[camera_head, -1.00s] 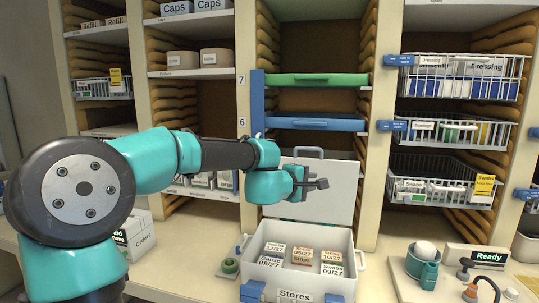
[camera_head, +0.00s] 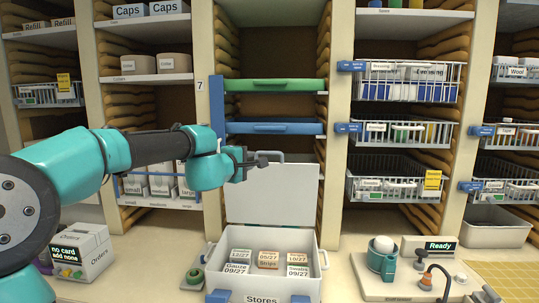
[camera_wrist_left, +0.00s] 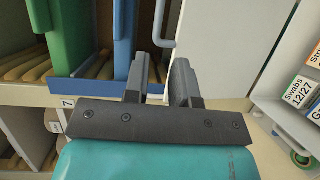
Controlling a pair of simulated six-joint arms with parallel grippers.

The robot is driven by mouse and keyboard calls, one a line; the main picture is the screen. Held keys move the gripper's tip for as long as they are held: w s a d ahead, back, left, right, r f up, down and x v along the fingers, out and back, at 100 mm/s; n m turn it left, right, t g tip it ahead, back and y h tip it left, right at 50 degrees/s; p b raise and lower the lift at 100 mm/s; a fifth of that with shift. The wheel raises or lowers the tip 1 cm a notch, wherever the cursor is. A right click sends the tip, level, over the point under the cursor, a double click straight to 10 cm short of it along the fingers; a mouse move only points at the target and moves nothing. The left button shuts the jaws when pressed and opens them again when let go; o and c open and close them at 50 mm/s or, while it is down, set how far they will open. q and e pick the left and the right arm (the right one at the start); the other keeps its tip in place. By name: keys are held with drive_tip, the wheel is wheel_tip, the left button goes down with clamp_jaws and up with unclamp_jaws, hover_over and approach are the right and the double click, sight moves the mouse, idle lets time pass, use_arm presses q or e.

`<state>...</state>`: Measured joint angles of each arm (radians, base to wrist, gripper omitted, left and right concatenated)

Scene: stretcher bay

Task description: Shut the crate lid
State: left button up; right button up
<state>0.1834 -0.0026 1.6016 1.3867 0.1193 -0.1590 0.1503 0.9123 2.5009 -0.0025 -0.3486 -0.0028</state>
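The pale grey Stores crate (camera_head: 262,272) stands on the counter with its lid (camera_head: 270,198) open and upright at the back. A grey handle (camera_head: 281,155) is on the lid's top edge. Small labelled packs (camera_head: 240,262) lie in the crate. My left gripper (camera_head: 264,160) is at the top left of the lid, beside the handle. In the left wrist view its two fingers (camera_wrist_left: 160,78) are apart with nothing between them. The handle (camera_wrist_left: 163,25) and the white lid (camera_wrist_left: 212,45) show beyond the fingers there. My right gripper is not in view.
A green shelf tray (camera_head: 270,85) and a blue one (camera_head: 270,128) stick out above the lid. Wire baskets (camera_head: 395,185) are to the right. A white box (camera_head: 82,250) and a device with a Ready sign (camera_head: 440,246) flank the crate on the counter.

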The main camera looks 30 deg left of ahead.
sight(269, 154)
use_arm(q)
drive_tip(key=shift+w+a+f, duration=0.1)
drive_tip(key=shift+w+f, duration=0.05)
drive_tip(key=shift+w, duration=2.15)
drive_tip(key=shift+w+a+f, duration=0.1)
drive_tip(key=shift+w+f, duration=0.1)
drive_tip(key=shift+w, duration=2.15)
drive_tip(key=shift+w+a+f, duration=0.1)
drive_tip(key=shift+w+f, duration=0.05)
drive_tip(key=shift+w, duration=2.15)
drive_tip(key=shift+c, duration=0.3)
clamp_jaws()
